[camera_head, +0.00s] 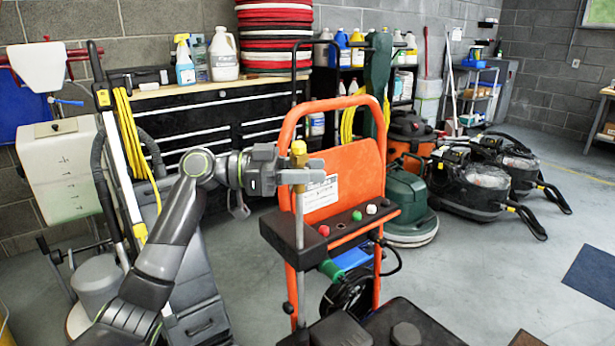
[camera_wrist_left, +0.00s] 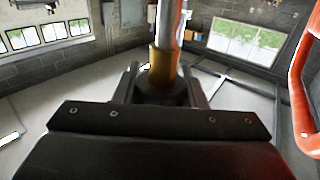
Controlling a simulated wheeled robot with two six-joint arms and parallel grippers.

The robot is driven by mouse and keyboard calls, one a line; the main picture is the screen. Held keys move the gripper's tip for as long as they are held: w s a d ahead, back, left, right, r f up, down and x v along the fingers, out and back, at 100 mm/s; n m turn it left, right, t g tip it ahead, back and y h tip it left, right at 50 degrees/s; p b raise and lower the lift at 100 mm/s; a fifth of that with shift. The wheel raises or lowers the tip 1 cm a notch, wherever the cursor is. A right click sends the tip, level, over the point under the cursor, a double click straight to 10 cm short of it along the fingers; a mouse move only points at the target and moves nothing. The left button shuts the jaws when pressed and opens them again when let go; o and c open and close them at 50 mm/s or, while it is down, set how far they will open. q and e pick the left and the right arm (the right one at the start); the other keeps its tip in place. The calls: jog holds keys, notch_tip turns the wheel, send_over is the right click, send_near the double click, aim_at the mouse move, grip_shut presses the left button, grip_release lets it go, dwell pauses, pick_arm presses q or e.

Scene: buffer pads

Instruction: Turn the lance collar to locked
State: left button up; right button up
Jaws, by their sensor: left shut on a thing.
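I cannot read any lock mark. My right gripper is not in view.
The machine's black panel (camera_head: 345,228) carries red, white and green knobs close to the right of the rod. An orange tube handle (camera_head: 338,103) rises behind my gripper. A black drawer bench (camera_head: 220,115) stands behind. Open floor (camera_head: 480,270) lies to the right.

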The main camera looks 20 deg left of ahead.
pick_arm(q)
jog(key=shift+s+f+m+g+h+b, duration=0.15)
jog(key=shift+m+g+b, duration=0.25)
jog(key=shift+g, duration=0.4)
jog(key=shift+w+f+m+g+h+b, duration=0.15)
jog(key=shift+m+g, duration=0.35)
jog(key=shift+g, duration=0.3)
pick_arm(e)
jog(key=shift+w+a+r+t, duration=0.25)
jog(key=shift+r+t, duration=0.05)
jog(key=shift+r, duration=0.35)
pick_arm(q)
jog(key=shift+s+r, duration=0.15)
jog(key=o, duration=0.9)
jog(key=shift+d, duration=0.15)
jog(key=shift+o, duration=0.4)
jog(key=shift+r, duration=0.1)
jog(key=s+a, duration=0.1)
jog(key=a, duration=1.6)
jog(key=shift+s+a, duration=0.2)
jog(key=shift+s, duration=0.15)
